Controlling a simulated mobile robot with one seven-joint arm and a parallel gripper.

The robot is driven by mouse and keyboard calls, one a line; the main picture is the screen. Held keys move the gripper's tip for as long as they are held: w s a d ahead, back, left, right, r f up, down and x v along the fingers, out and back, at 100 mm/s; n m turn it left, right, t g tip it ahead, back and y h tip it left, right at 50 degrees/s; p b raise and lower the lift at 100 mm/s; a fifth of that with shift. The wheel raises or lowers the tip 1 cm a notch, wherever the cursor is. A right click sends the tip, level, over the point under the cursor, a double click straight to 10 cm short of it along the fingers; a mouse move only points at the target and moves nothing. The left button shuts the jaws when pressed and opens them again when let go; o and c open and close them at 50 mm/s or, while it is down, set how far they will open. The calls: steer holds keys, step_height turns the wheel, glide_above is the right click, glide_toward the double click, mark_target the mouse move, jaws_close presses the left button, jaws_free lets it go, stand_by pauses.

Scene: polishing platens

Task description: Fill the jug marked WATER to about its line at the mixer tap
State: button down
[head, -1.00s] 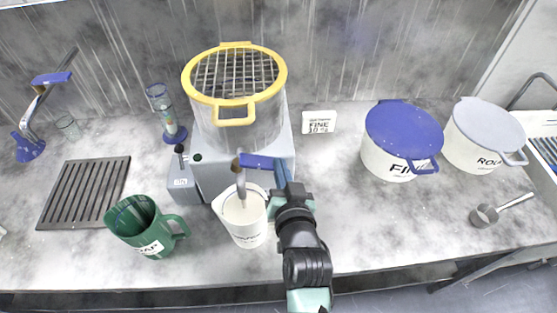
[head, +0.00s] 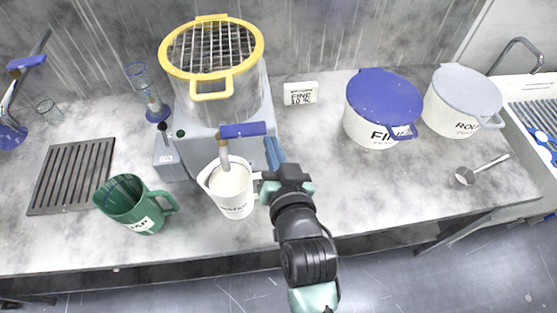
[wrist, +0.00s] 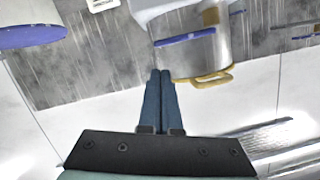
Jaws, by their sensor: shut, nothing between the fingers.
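The white jug marked WATER (head: 232,195) stands upright on the counter with its open mouth under the spout (head: 224,152) of the mixer tap. I cannot make out any stream, and the water level inside the jug is not clear. The tap's blue lever (head: 242,130) lies across above the jug; a blue lever also shows in the wrist view (wrist: 185,38). My gripper (head: 270,142) is shut and empty, its blue fingers just right of the lever's end. I cannot tell whether they touch it. The fingers are together in the wrist view (wrist: 160,74).
A steel pot with a yellow rim (head: 258,62) stands on the grey unit behind the jug. A green jug (head: 122,202) stands left. Lidded FINE (head: 368,132) and ROUGH (head: 448,122) pots and a metal scoop (head: 466,177) are right.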

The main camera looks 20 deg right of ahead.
steer(key=shift+b+v, duration=0.4)
steer(key=shift+v, duration=1.6)
steer(key=shift+d, duration=0.1)
steer(key=shift+r, duration=0.1)
